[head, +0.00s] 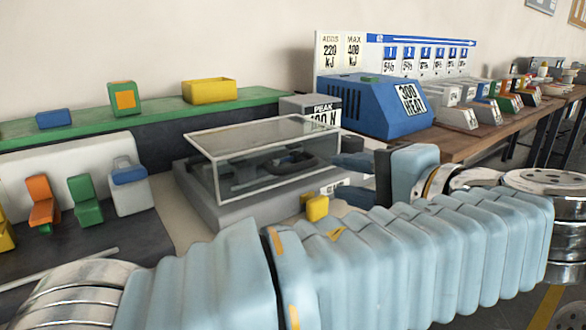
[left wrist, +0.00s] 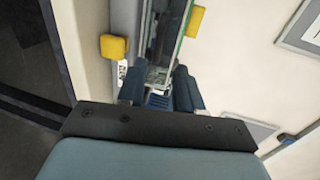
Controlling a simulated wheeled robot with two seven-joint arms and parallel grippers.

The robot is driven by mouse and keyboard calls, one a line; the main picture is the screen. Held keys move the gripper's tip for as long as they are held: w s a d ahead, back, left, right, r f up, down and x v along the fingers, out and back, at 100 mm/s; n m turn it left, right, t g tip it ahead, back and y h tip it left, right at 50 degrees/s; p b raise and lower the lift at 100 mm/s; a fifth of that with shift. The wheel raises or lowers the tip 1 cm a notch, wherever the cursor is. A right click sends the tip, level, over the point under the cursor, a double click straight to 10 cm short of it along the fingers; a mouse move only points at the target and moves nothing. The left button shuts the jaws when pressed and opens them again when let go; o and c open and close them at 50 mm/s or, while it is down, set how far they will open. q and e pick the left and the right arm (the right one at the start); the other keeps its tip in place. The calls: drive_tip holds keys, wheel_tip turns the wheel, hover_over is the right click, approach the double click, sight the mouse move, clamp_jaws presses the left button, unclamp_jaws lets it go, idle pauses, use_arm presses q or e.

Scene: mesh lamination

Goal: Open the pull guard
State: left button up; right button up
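The pull guard (head: 262,140) is a clear box with pale edges. It sits down over dark parts on a grey tester base (head: 255,208), in the middle of the head view. My left gripper (head: 345,153) is at the guard's right end, its dark fingers pointing left. In the left wrist view my left gripper (left wrist: 158,84) has its two fingers apart, with nothing seen clamped between them. The guard's greenish clear side (left wrist: 165,40) shows just beyond the fingers. I cannot tell whether a finger touches it. My right gripper is out of view.
A yellow block (head: 317,207) is at the base's front right; a yellow block (left wrist: 114,47) also shows in the left wrist view. A blue heat unit (head: 375,105) stands behind right. A green shelf (head: 150,108) runs behind. My left arm fills the foreground.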

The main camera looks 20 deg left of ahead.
sight(301, 167)
use_arm(q)
drive_tip(key=x, duration=1.1)
drive_tip(key=shift+w+a+f+b, duration=0.1)
drive_tip(key=shift+w+a+b, duration=0.2)
drive_tip(key=shift+b, duration=0.1)
clamp_jaws()
